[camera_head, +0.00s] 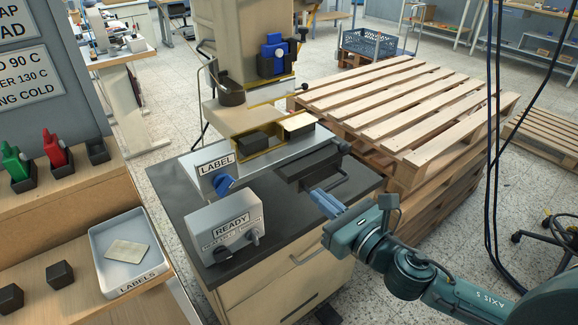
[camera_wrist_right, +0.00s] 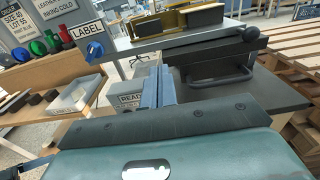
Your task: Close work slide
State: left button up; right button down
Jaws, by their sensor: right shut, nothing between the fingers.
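The work slide (camera_head: 303,168) is a dark slab with a bar handle (camera_head: 328,186) on its front, and it sticks out from the grey base of the stamping machine. In the right wrist view the slide (camera_wrist_right: 212,46) and its looped handle (camera_wrist_right: 222,82) lie beyond the fingers, up and to the right. My right gripper (camera_head: 327,203) has its blue fingers together and empty, just in front of the handle and slightly left of it. The fingers show upright in the right wrist view (camera_wrist_right: 158,86). I cannot tell whether they touch the handle. My left gripper is not in view.
A READY box (camera_head: 228,232) with knobs stands on the dark bench top left of my fingers. A blue knob (camera_head: 224,185) sits under the LABEL sign. Stacked pallets (camera_head: 410,105) stand close on the right. A white LABELS tray (camera_head: 108,277) lies on the left table.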

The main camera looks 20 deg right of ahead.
aim_at(279, 162)
jog(key=p+x, duration=0.2)
jog(key=x, duration=0.9)
jog(key=shift+w+f, duration=0.1)
jog(key=shift+w, duration=0.15)
